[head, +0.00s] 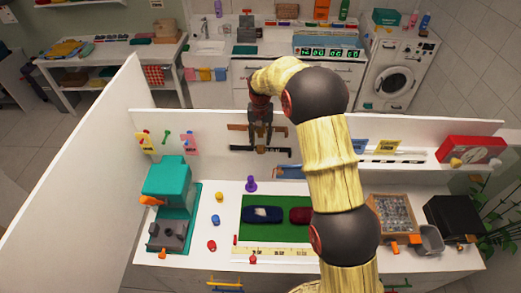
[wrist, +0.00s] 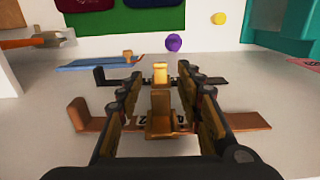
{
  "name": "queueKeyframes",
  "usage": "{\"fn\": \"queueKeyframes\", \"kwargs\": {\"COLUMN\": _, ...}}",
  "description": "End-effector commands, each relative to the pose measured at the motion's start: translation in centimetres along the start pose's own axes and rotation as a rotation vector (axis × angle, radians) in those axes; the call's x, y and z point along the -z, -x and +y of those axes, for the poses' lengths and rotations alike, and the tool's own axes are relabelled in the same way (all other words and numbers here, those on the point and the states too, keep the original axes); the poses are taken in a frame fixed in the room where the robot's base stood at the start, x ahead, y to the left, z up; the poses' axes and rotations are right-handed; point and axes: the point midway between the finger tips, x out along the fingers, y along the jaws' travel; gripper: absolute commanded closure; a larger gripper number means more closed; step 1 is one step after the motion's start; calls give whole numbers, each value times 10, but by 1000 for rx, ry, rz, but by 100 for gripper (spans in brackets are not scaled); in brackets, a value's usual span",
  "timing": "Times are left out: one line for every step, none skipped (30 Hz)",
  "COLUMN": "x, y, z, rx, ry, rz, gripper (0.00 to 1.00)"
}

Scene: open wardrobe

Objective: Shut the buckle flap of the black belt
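The black belt (head: 275,151) is a short dark strip on the white back panel, below a brown belt (head: 240,127). In the wrist view the black belt (wrist: 213,80) lies beyond the brown one. A gold buckle flap (wrist: 160,73) stands at its middle and appears to stick out from the strip. My gripper (wrist: 159,76) is open and empty. Its fingertips appear on either side of the gold flap, with a gap each side; contact cannot be seen. In the head view my gripper (head: 261,143) is in front of the belts and hides their middles.
The brown belt's buckle piece (wrist: 160,118) lies between my fingers, nearer the palm. A blue strip (wrist: 95,63) with an orange knob is close beyond the black belt. A purple peg (head: 251,184) and green mat (head: 275,232) are on the counter below.

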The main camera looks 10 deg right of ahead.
Motion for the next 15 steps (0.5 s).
{"fn": "queueKeyframes", "kwargs": {"x": -1, "y": -6, "z": 0, "rx": -1, "ry": 0, "rz": -4, "gripper": 64}}
{"fn": "queueKeyframes", "kwargs": {"x": -1, "y": -10, "z": 0, "rx": -1, "ry": 0, "rz": -3, "gripper": 64}}
{"fn": "queueKeyframes", "kwargs": {"x": -1, "y": -15, "z": 0, "rx": -1, "ry": 0, "rz": -4, "gripper": 64}}
{"fn": "queueKeyframes", "kwargs": {"x": -1, "y": -20, "z": 0, "rx": -1, "ry": 1, "rz": -4, "gripper": 64}}
{"fn": "queueKeyframes", "kwargs": {"x": -1, "y": -25, "z": 0, "rx": -1, "ry": 1, "rz": -3, "gripper": 64}}
{"fn": "queueKeyframes", "kwargs": {"x": -1, "y": -31, "z": 0, "rx": -1, "ry": 1, "rz": -3, "gripper": 64}}
{"fn": "queueKeyframes", "kwargs": {"x": -1, "y": -35, "z": 0, "rx": -1, "ry": 1, "rz": -3, "gripper": 64}}
{"fn": "queueKeyframes", "kwargs": {"x": -1, "y": -40, "z": 0, "rx": -1, "ry": 1, "rz": -2, "gripper": 64}}
{"fn": "queueKeyframes", "kwargs": {"x": -1, "y": -46, "z": 0, "rx": -1, "ry": 1, "rz": -3, "gripper": 64}}
{"fn": "queueKeyframes", "kwargs": {"x": -1, "y": -50, "z": 0, "rx": -1, "ry": 1, "rz": -2, "gripper": 64}}
{"fn": "queueKeyframes", "kwargs": {"x": 0, "y": -53, "z": 0, "rx": -1, "ry": 1, "rz": -1, "gripper": 64}}
{"fn": "queueKeyframes", "kwargs": {"x": 0, "y": -57, "z": 0, "rx": -1, "ry": 1, "rz": -1, "gripper": 64}}
{"fn": "queueKeyframes", "kwargs": {"x": -1, "y": -60, "z": 0, "rx": -1, "ry": 1, "rz": -1, "gripper": 64}}
{"fn": "queueKeyframes", "kwargs": {"x": -1, "y": -63, "z": 0, "rx": -1, "ry": 1, "rz": -1, "gripper": 64}}
{"fn": "queueKeyframes", "kwargs": {"x": 0, "y": -65, "z": 0, "rx": 0, "ry": 1, "rz": -1, "gripper": 64}}
